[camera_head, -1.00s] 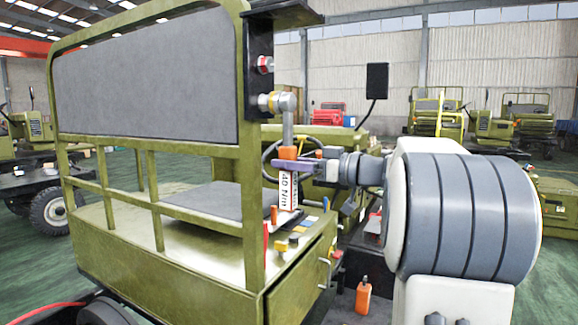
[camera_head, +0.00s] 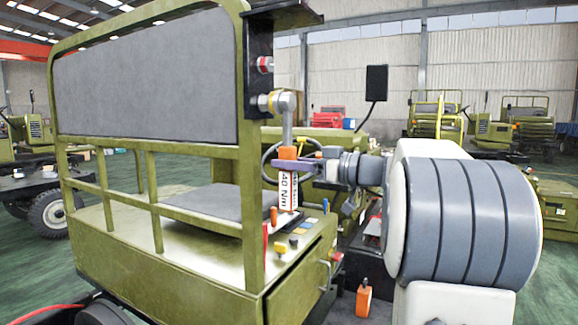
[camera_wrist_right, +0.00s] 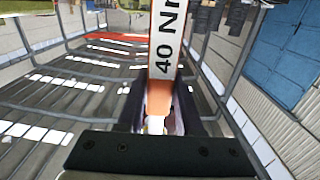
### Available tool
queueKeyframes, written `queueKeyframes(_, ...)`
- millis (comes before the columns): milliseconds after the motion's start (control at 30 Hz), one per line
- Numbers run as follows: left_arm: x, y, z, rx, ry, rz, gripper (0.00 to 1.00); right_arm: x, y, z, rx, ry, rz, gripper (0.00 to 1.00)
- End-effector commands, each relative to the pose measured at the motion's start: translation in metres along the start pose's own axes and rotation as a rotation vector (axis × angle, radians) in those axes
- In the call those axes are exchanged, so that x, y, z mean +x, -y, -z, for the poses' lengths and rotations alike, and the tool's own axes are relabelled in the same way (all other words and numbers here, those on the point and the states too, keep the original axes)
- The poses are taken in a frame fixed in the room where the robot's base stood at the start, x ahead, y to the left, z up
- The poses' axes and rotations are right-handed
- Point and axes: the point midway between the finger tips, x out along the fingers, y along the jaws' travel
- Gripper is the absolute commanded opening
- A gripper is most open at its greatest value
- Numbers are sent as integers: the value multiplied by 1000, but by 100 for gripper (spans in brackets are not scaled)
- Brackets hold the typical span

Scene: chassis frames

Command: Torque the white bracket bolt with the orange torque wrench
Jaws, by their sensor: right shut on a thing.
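The torque wrench (camera_head: 288,188) has an orange grip with a white label reading 40 Nm. It hangs upright below its grey head (camera_head: 285,103), which meets the lower bolt position on the black bracket (camera_head: 258,90). A yellowish ring shows there; the head covers the bolt itself, so its colour is hidden. Another bolt (camera_head: 265,64), red and whitish, sits higher on the bracket. My right gripper (camera_head: 292,165) is shut on the wrench's orange grip. In the right wrist view the labelled handle (camera_wrist_right: 166,50) stands between the fingers (camera_wrist_right: 158,105). My left gripper is out of view.
The olive cab frame (camera_head: 250,200) with a grey panel stands close on the left of the wrench. Small coloured levers (camera_head: 283,247) sit just below it. An orange object (camera_head: 363,300) stands lower right. Other olive vehicles (camera_head: 437,120) are in the background.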

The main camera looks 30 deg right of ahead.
Motion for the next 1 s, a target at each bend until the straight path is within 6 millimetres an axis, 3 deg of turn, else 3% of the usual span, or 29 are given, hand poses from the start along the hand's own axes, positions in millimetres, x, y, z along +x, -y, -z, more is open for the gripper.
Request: queueKeyframes(1000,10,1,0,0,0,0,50,2,0,1,-3,-3,0,0)
